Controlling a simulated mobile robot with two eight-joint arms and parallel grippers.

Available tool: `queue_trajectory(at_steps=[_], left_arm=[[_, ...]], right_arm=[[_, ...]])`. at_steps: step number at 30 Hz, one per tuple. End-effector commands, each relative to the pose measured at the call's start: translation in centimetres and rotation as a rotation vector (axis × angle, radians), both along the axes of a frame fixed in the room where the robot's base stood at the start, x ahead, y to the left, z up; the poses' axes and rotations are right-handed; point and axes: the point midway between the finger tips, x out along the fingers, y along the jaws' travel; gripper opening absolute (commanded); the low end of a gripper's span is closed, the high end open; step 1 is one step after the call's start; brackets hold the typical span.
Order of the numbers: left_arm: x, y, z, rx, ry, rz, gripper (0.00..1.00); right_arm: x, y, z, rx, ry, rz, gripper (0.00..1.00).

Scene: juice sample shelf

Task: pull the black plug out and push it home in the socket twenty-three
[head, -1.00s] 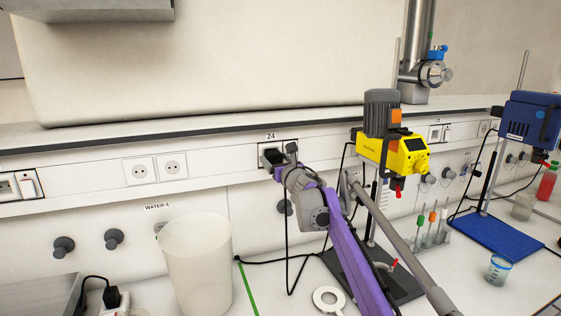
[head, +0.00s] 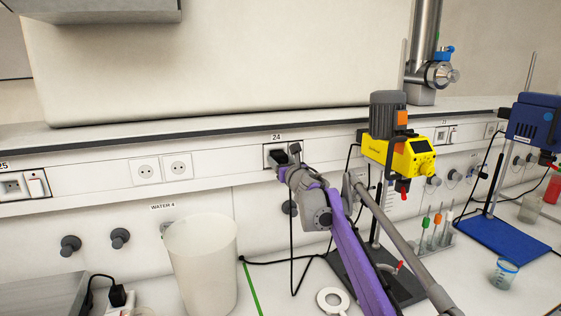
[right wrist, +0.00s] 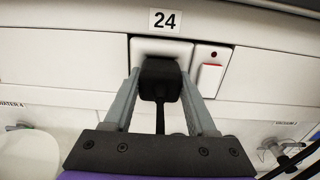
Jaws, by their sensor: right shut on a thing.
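The black plug (right wrist: 160,80) is between the two grey fingers of my right gripper (right wrist: 159,92), which is shut on it. The plug is right in front of the white socket (right wrist: 145,48) under the "24" label, and its cable hangs down from it. I cannot tell whether its pins are still in the socket. In the head view the right gripper (head: 288,168) reaches up to that socket and partly hides the plug (head: 281,158). Another socket panel (head: 455,133) is farther right, partly behind the yellow stirrer; its label is too small to read. My left gripper is not in view.
A yellow stirrer (head: 402,155) on a stand is right of my right arm. A white bin (head: 202,265) stands below left. A double outlet (head: 162,168) and socket 25 (head: 22,186) are left. The shelf edge (head: 200,130) runs above the sockets. Test tubes (head: 436,230) stand at right.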

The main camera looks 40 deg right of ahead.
Motion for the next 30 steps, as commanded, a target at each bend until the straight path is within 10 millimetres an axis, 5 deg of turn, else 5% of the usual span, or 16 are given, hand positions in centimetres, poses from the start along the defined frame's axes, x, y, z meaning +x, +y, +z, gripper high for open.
queue_trajectory(at_steps=[30], left_arm=[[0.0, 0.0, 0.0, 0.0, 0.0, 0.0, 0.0]], right_arm=[[-1.2, 0.4, 0.0, 0.0, 0.0, 0.0, 0.0]])
